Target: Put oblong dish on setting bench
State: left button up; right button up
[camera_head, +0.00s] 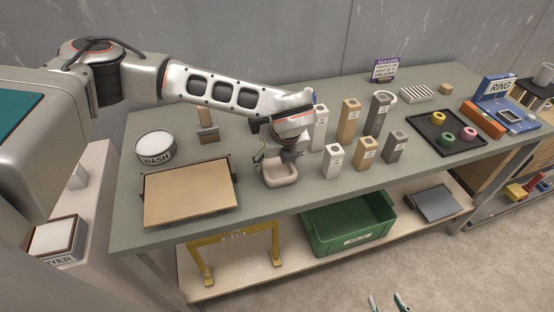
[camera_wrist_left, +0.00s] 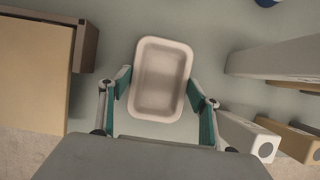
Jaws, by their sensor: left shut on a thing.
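The oblong dish (camera_head: 281,174) is a pale, rounded rectangular tray. My left gripper (camera_head: 285,158) is shut on it from above, near the front of the green-topped bench (camera_head: 250,205). In the left wrist view the dish (camera_wrist_left: 160,80) sits between the two teal-padded fingers (camera_wrist_left: 160,100), one at each long side. I cannot tell whether its base touches the bench top. The fingertips of my right gripper (camera_head: 388,303) show at the bottom edge of the head view, apart and empty, above the floor.
A tan board in a brown frame (camera_head: 190,195) lies left of the dish; a round WASH tub (camera_head: 155,148) stands behind it. Several upright labelled blocks (camera_head: 332,161) stand close on the right. Farther right is a black tray (camera_head: 445,134) with coloured rings. A green crate (camera_head: 345,228) sits below.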

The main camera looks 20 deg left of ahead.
pick_arm(q)
jog(key=o, duration=1.3)
jog(key=v, duration=1.2)
jog(key=shift+b, duration=0.45)
